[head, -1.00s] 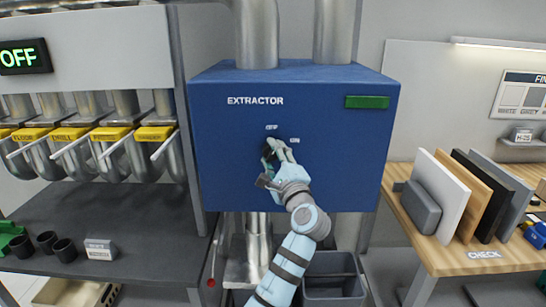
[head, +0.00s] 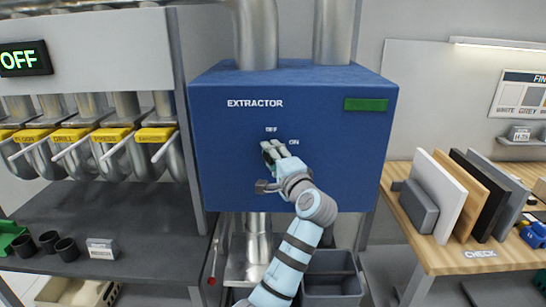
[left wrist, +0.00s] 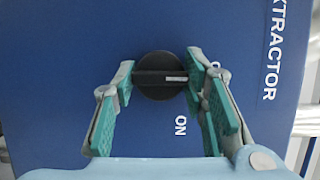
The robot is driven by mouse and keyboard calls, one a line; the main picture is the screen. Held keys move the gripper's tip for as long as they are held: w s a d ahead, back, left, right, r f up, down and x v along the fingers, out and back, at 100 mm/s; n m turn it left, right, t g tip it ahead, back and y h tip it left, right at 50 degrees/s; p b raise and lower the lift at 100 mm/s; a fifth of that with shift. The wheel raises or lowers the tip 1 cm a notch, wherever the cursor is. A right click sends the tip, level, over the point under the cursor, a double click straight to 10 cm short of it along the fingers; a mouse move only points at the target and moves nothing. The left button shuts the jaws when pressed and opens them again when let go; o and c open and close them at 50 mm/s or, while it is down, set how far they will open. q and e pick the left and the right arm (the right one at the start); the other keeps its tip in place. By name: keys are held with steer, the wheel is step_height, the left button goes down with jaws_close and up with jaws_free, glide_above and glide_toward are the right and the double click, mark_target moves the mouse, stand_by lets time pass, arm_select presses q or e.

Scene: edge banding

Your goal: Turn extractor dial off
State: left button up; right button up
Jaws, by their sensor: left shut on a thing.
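The blue extractor box (head: 230,165) fills the middle of the head view, with OFF and ON labels on its front. The black round dial (left wrist: 160,90) shows in the left wrist view, with a bar grip across it. The bar's white mark is at its right end, on the side of the partly hidden OFF label. The ON label is below right of the dial. My left gripper (head: 269,152) is at the dial in the head view and mostly hides it. In the left wrist view its teal-padded fingers (left wrist: 160,78) are shut on the two ends of the bar. My right gripper is not in view.
A green rectangle (head: 366,104) sits at the box's upper right. A display reading OFF (head: 24,60) hangs at far left above yellow-labelled ducts. Upright panels (head: 475,200) stand on the wooden bench at right. A grey bin (head: 332,280) is below the box.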

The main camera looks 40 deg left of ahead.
arm_select(q)
steer(key=o, duration=1.2)
steer(key=shift+c, duration=0.2)
steer(key=v, duration=0.7)
steer(key=shift+d, duration=0.25)
steer(key=shift+a, duration=0.15)
